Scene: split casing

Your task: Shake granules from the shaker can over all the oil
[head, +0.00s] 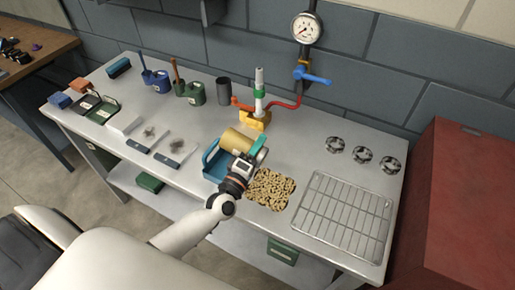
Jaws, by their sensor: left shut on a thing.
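My left gripper (246,158) is above the bench and shut on a tan cylindrical can (234,140), which looks like the shaker can. The can lies tilted on its side in the grip, and the gripper hides part of it. A patch of tan granules (270,189) lies on the bench top, to the right of and below the gripper in the head view. My right gripper is not in view.
A blue pan (212,163) sits left of the gripper. A wire rack (345,215) lies right of the granules. A yellow-based valve pipe (257,118) stands behind, with a dark cup (223,91) beside it. A red cabinet (465,200) stands at the right.

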